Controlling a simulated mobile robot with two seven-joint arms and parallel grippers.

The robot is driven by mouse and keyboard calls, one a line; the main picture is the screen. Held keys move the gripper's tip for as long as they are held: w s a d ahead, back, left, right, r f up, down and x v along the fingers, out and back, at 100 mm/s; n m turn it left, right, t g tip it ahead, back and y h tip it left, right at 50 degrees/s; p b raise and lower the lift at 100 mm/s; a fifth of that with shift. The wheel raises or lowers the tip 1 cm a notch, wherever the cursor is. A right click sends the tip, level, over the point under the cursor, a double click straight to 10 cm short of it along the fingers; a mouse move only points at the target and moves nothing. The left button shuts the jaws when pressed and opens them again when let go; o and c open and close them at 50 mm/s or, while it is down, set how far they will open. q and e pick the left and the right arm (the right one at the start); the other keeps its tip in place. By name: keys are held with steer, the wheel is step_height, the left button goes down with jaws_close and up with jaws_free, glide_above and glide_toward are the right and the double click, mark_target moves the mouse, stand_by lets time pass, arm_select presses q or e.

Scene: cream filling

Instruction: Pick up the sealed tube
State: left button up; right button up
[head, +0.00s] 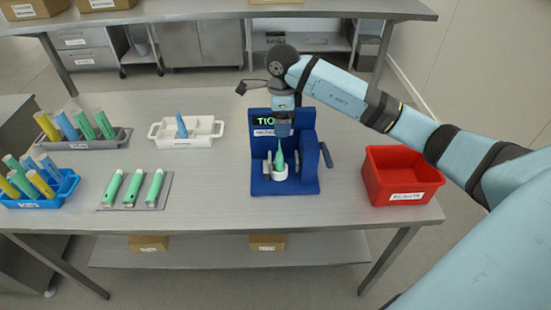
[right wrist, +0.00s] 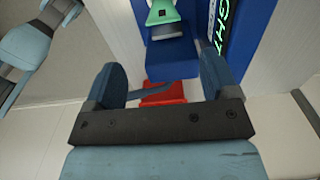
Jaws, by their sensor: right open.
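A green tube (head: 279,159) with a narrow pointed top stands upright in a white round holder (head: 280,174) on the blue machine (head: 260,186). Part of a green tube also shows at the top of the right wrist view (right wrist: 163,12). My right gripper (head: 284,130) points down just above the tube in the head view. Its two blue fingers are apart with no tube between them in the right wrist view (right wrist: 163,82). I cannot tell whether the tube's end is sealed. My left gripper is not in view.
A red bin (head: 402,198) stands at the right. Three green tubes lie on a grey tray (head: 104,203). A white tray (head: 160,141) holds a blue nozzle. A blue rack (head: 62,196) and grey rack (head: 120,141) hold several tubes. The table front is clear.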

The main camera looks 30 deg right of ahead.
mark_target(280, 147)
step_height(280, 147, down, 7)
steer(key=shift+p, duration=0.5)
steer(key=shift+f+p, duration=0.3)
steer(key=shift+f, duration=0.3)
steer(key=f, duration=0.2)
steer(key=f+p, duration=0.1)
steer(key=f, duration=0.1)
steer(key=shift+w+f, duration=0.1)
steer(key=shift+w, duration=0.25)
steer(key=shift+c, duration=0.5)
steer(key=c, duration=0.9)
